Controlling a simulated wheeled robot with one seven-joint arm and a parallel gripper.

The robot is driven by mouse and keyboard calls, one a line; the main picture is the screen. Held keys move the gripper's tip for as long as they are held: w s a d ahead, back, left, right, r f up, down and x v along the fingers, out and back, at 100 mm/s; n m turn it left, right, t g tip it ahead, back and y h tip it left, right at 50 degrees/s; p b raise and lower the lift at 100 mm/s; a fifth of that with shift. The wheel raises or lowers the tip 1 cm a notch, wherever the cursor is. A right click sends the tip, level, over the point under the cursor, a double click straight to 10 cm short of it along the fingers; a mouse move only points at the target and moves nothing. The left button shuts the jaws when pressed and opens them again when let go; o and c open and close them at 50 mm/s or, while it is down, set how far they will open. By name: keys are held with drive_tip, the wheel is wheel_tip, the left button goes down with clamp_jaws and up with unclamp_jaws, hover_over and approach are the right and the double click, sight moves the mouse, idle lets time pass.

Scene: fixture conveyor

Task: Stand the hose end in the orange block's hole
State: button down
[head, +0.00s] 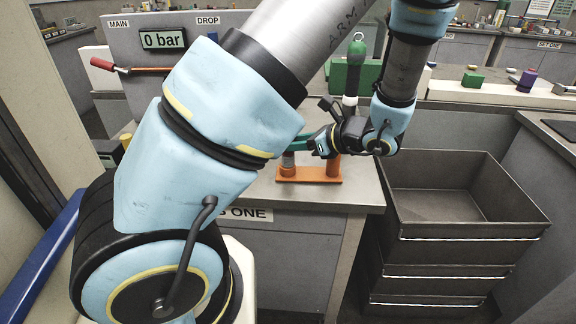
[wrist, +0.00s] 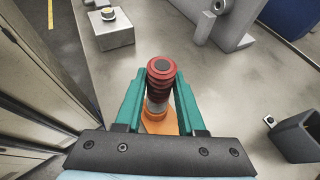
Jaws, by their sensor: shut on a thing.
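My gripper (wrist: 158,98) is shut on the hose end, with its teal fingers on either side. The hose end (wrist: 161,80) has a dark red ribbed top and a grey collar below, and it looks roughly upright. The orange block (wrist: 158,127) shows below it between the fingers. In the head view the orange block (head: 310,175) lies on the grey bench near its front edge. The grey lower part of the hose end (head: 288,161) is at the block's left end. The hole is hidden, so I cannot tell whether the hose end is in it.
A dark open bin (head: 470,227) stands right of the bench. A green block (head: 350,76) stands behind my gripper. My arm hides much of the bench's left part.

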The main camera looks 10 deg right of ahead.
drive_tip(key=shift+f, duration=0.25)
idle(0.4)
drive_tip(key=shift+c, duration=2.2)
unclamp_jaws()
drive_tip(key=shift+d, duration=0.1)
